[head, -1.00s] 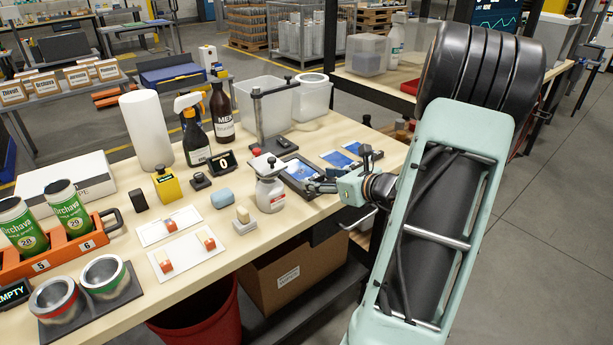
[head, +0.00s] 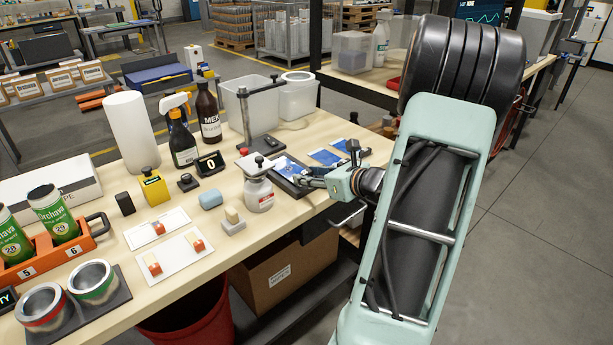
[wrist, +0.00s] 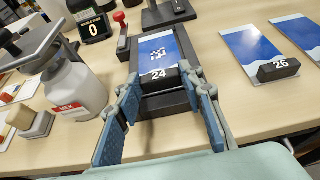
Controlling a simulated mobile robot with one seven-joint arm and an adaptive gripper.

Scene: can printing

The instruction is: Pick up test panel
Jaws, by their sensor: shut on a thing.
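The test panel (wrist: 158,48) is a blue and white card with a black block (wrist: 158,79) marked 24 at its near end. It lies in a dark frame (wrist: 128,72) on the bench and also shows in the head view (head: 285,166). My gripper (wrist: 163,92) has a blue-padded finger on each side of the block and is shut on it. In the head view my gripper (head: 304,181) is at the near edge of the frame. I cannot tell whether the panel is lifted clear of the frame.
Another panel (wrist: 250,45), with a block marked 26 (wrist: 279,69), lies to the right. A grey and white spray cup (wrist: 72,88) stands close on the left. A black stand (wrist: 166,14) is behind the frame. Bare bench shows between the panels.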

